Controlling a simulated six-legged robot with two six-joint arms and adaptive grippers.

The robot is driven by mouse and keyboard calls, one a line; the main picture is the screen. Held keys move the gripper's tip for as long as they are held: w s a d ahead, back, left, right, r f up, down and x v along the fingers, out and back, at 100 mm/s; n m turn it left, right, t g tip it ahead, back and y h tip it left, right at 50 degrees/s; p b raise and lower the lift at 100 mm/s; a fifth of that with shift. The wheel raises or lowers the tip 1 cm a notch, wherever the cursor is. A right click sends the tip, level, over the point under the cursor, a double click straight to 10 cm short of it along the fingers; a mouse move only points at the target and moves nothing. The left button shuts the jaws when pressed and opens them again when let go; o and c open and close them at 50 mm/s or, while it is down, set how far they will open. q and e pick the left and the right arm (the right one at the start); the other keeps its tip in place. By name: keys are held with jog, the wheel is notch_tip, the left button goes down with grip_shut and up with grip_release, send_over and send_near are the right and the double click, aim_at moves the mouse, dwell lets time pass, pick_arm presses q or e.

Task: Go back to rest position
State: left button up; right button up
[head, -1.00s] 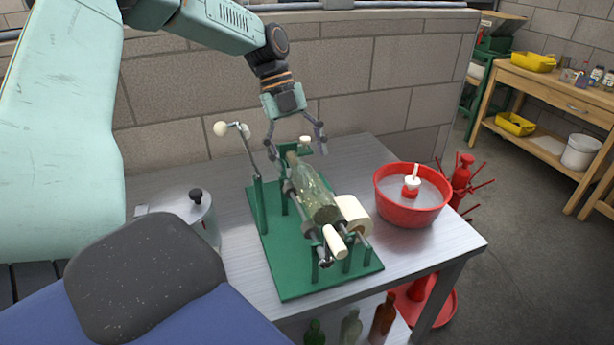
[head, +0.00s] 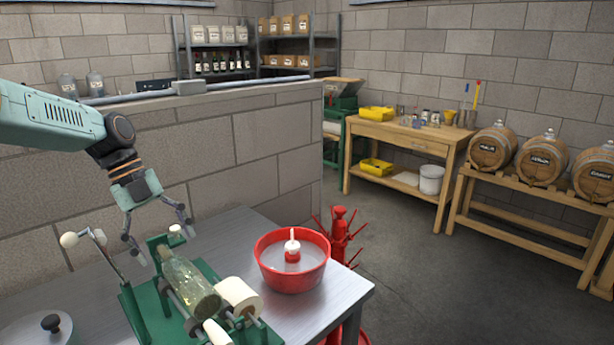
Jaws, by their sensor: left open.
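My left gripper (head: 159,243) is in the head view at the left, reaching down from my left arm. Its fingers are spread and nothing is between them. It hangs just above and behind the neck end of a clear greenish bottle (head: 188,284). The bottle lies tilted on the rollers of a green stand (head: 143,308) on the metal table (head: 222,233). I cannot tell whether a fingertip touches the stand. My right gripper is not in view.
A red bowl (head: 292,279) with a red and white pump stands right of the bottle. A lidded metal pot (head: 40,330) is at the lower left. A low block wall (head: 240,140) runs behind the table. A wooden bench (head: 400,135) and barrels stand farther right, beyond open floor.

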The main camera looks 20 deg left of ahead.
aim_at(182, 270)
pick_arm(q)
jog(key=x, duration=0.9)
jog(key=shift+d+f, duration=0.15)
jog(key=shift+f, duration=0.2)
jog(key=shift+w+r, duration=0.1)
jog(key=shift+r, duration=0.1)
